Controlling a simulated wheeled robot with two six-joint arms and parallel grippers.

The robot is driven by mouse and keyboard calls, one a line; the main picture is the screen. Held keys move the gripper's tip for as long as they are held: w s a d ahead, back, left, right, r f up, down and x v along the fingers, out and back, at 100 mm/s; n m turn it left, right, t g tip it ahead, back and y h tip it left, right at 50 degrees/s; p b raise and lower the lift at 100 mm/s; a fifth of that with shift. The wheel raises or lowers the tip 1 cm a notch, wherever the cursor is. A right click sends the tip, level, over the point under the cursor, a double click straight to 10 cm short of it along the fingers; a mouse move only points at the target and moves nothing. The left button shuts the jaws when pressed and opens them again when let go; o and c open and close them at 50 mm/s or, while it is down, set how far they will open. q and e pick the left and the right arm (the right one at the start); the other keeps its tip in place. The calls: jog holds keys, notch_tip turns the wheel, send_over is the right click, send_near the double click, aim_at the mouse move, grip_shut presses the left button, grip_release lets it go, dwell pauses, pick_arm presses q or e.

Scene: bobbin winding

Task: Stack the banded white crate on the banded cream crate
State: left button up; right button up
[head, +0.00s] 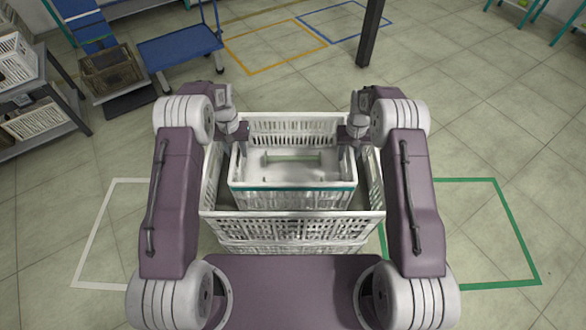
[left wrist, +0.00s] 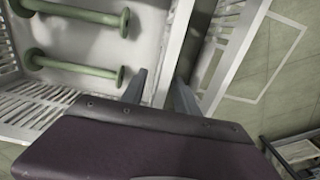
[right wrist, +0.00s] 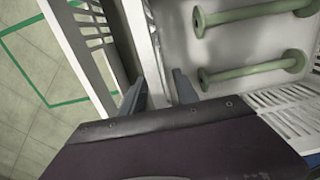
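The banded white crate (head: 292,198) has a teal stripe along its front. It holds green bobbins, two of which show in the left wrist view (left wrist: 75,65) and the right wrist view (right wrist: 255,72). It sits within the rim of a larger pale slatted crate (head: 292,228), whose front wall hides its bottom. I see no band on that larger crate and cannot tell whether it is the cream one. My left gripper (head: 240,132) has its fingers on both sides of the banded crate's left wall and looks shut on it. My right gripper (head: 351,132) does the same at the right wall.
A blue cart (head: 180,47) and a brown crate (head: 112,72) stand at the back left. A shelf (head: 62,130) with pale crates is at the far left. A dark post (head: 370,32) stands behind. The floor right, inside a green outline (head: 520,235), is clear.

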pick_arm(q)
jog(key=shift+f, duration=0.45)
pick_arm(e)
jog(key=shift+f, duration=0.45)
pick_arm(q)
grip_shut()
pick_arm(e)
grip_shut()
